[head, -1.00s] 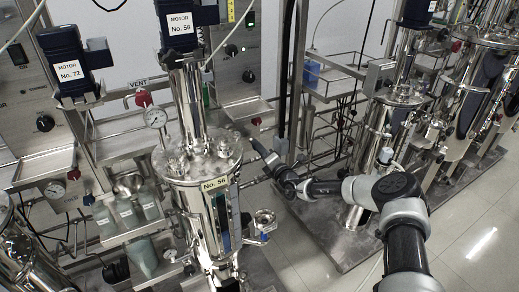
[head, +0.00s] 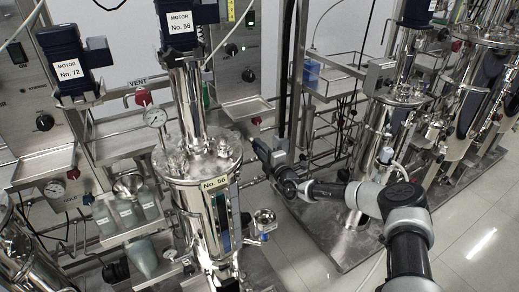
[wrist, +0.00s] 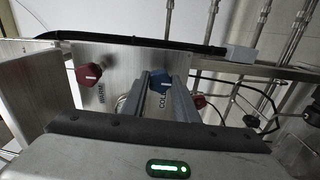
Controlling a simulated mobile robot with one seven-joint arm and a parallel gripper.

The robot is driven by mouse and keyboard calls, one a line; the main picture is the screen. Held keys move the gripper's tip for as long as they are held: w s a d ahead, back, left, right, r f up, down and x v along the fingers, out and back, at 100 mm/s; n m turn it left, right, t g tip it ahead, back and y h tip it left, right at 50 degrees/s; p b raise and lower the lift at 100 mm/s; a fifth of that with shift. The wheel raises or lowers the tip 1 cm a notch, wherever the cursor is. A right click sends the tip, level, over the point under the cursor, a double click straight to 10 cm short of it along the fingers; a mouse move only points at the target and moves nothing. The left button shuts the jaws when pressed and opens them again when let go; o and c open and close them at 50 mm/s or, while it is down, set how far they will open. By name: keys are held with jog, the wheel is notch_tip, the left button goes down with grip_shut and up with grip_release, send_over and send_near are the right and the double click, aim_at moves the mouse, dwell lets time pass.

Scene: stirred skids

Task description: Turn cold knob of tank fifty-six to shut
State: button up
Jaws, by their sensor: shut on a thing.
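The blue cold knob (wrist: 160,82), on a steel panel above the label COLD, sits between the two grey fingers of my gripper (wrist: 163,90) in the wrist view. The gripper is shut on it. A pale mark shows on the knob's face, but its exact setting is hard to read. In the head view, tank fifty-six (head: 205,215) is the tall steel vessel under the motor (head: 180,20) marked No. 56. My gripper (head: 256,142) is just right of the tank's lid. The cold knob is hidden there.
A red knob (wrist: 89,74) by the label WARM is left of the cold knob. A black hose (wrist: 130,40) runs along the panel's top edge. Open floor (head: 470,240) lies at right.

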jog(key=o, duration=1.1)
jog(key=shift+c, duration=0.2)
jog(key=p+v, duration=0.3)
jog(key=v, duration=1.4)
jog(key=shift+s+d, duration=0.2)
